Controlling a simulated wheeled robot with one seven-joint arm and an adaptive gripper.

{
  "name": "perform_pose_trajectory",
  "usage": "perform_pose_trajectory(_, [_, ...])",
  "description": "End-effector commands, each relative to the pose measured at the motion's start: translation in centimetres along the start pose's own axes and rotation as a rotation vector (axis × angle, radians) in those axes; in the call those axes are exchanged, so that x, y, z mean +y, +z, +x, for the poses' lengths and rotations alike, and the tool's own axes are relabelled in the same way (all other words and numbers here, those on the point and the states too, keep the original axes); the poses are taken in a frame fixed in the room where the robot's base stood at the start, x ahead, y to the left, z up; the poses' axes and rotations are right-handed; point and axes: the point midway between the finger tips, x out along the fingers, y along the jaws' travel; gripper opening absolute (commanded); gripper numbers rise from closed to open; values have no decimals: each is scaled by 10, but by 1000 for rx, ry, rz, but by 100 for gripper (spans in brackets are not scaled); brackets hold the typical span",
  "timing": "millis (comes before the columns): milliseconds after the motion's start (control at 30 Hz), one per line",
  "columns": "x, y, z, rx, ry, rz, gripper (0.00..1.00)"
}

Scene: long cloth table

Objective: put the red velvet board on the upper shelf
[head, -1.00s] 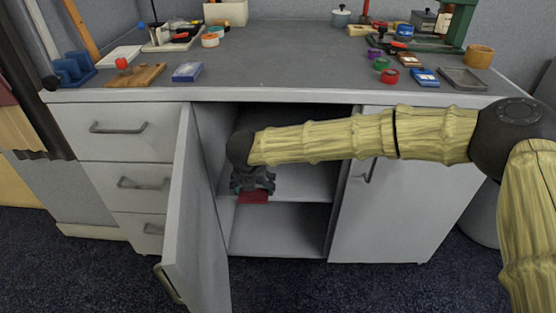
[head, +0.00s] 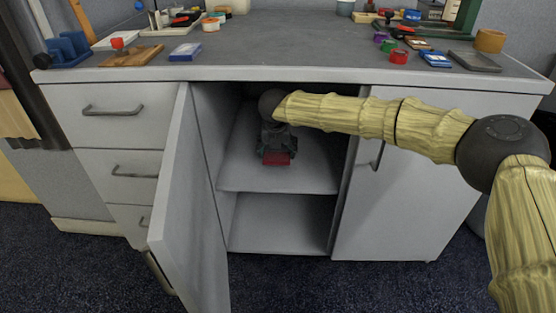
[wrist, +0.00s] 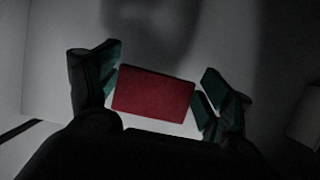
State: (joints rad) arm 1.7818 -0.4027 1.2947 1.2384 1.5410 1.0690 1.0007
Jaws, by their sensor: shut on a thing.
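The red velvet board (head: 277,159) is a small dark red block inside the open cabinet. My gripper (head: 277,148) is shut on it, and the arm reaches in from the right under the table top. In the wrist view the red face of the board (wrist: 153,94) lies between the two green-padded fingers of my gripper (wrist: 160,88). The upper shelf (head: 240,176) is a plain grey panel, and the board appears over it. I cannot tell whether the board touches the shelf.
The open cabinet door (head: 190,210) stands out at the left of the opening. The closed right door (head: 395,200) borders the other side. The lower compartment (head: 280,225) is empty. Stamps, tins and tools crowd the table top (head: 290,55) above.

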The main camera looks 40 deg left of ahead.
Motion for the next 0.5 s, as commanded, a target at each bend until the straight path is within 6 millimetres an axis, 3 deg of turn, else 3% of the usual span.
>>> perform_pose_trajectory(167, [-4, 7, 5, 0, 0, 2, 56])
perform_pose_trajectory(500, [-3, -7, 36, 0, 1, 0, 56])
